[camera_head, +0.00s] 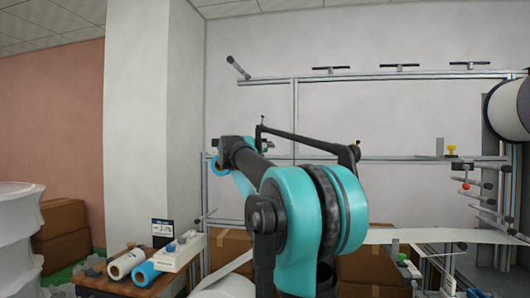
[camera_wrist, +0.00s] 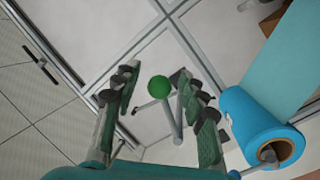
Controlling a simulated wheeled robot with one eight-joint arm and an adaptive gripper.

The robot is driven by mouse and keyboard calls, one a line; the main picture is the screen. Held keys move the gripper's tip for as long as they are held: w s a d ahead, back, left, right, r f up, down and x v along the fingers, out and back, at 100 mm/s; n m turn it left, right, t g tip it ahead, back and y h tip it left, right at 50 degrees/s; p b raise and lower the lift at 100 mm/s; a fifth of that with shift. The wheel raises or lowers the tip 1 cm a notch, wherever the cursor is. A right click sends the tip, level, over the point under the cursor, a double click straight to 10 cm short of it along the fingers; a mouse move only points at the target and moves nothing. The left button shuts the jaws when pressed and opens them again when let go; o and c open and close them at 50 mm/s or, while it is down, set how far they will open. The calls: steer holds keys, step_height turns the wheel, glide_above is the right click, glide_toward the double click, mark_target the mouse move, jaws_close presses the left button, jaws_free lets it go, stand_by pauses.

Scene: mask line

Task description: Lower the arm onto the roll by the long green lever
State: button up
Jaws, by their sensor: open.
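The lever's round green knob (camera_wrist: 158,88) shows in the wrist view at the end of a grey rod (camera_wrist: 172,120). My gripper (camera_wrist: 155,80) is open, and the knob appears between its two dark green fingers. Clear space shows on both sides of the knob, so neither finger visibly touches it. I cannot tell how deep the knob is between the fingers. A blue roll (camera_wrist: 247,120) with a brown core is to the right, its blue web running up and right. In the head view my own arm hides most of the gripper and lever.
A metal frame (camera_head: 297,95) with rails stands before the wall. A large white roll (camera_head: 505,110) is at the far right. White and blue rolls (camera_head: 126,263) lie on a bench at the lower left, near cardboard boxes (camera_head: 62,215). Rails and rods surround my gripper.

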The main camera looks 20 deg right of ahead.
jaws_close()
stand_by(0.3)
